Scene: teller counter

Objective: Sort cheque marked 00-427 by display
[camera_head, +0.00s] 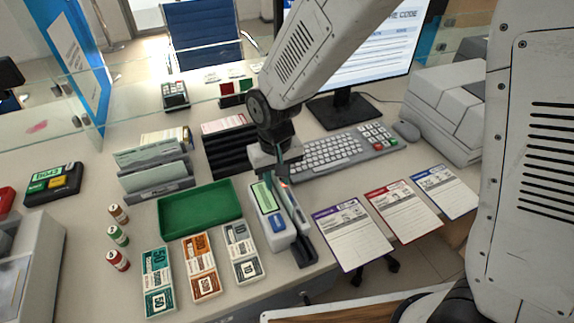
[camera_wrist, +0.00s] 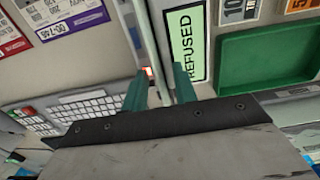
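A slim cheque reader (camera_head: 277,232) stands upright at the counter's front middle, with a pale green display. In the wrist view the display (camera_wrist: 190,42) reads REFUSED, and a small red light shows near the reader's slot (camera_wrist: 143,45). My gripper (camera_head: 282,172) is over the reader's far end. Its two teal fingers (camera_wrist: 160,90) are apart, at the slot. A thin pale edge shows along the slot; I cannot tell whether it is a cheque. Greenish cheques (camera_head: 150,154) stand in a grey holder at left. The marking 00-427 is not readable on any cheque.
A black slotted rack (camera_head: 228,152) and green tray (camera_head: 198,212) lie left of the reader. Banknote stacks (camera_head: 202,262) lie in front. Purple, red and blue-headed sheets (camera_head: 402,210) lie right. The keyboard (camera_head: 335,152), monitor (camera_head: 385,62) and grey printer (camera_head: 447,105) stand behind.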

